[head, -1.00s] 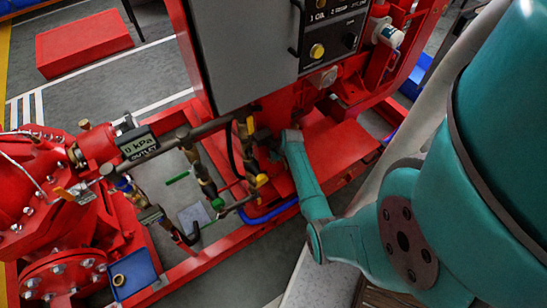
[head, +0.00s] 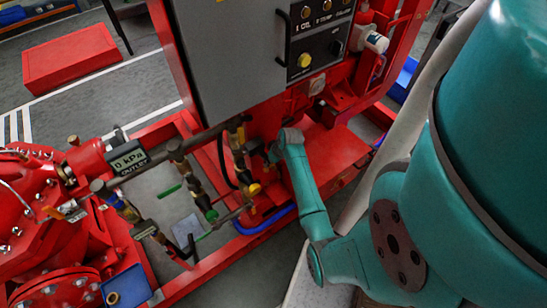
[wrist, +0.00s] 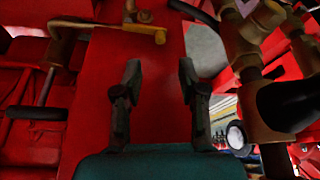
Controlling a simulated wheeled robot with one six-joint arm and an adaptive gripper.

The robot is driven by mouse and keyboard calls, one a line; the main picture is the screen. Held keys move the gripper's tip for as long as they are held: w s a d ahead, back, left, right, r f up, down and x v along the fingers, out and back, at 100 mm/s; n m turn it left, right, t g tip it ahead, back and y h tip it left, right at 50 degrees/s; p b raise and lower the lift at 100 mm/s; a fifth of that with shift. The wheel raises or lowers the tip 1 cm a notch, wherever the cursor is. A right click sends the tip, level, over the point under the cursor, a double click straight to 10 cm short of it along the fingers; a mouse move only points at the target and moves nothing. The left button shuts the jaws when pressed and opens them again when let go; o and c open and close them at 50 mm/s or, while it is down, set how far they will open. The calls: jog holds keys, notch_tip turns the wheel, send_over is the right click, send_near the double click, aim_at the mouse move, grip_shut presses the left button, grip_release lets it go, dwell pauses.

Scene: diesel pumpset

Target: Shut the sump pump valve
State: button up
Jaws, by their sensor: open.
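My gripper (wrist: 160,82) is open and empty in the wrist view, its two dark fingers pointing over a red panel. A yellow-handled lever (wrist: 128,30) lies across the top of that view, ahead of the fingers and apart from them. Brass pipework (wrist: 260,95) stands close to the right finger. In the head view the end of my arm is beside the vertical brass pipes, below the grey cabinet; the fingers are hard to make out there. Yellow (head: 254,189) and green (head: 211,215) valve handles show on these pipes. No readable label tells which is the sump pump valve.
A grey control cabinet (head: 225,60) stands above the pipes. A blue hose (head: 278,216) runs low beside the red frame. A black-gripped lever (wrist: 38,113) is at left in the wrist view. Open floor lies behind.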

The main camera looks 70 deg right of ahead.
jog(key=shift+v, duration=1.95)
jog(key=shift+s, duration=0.1)
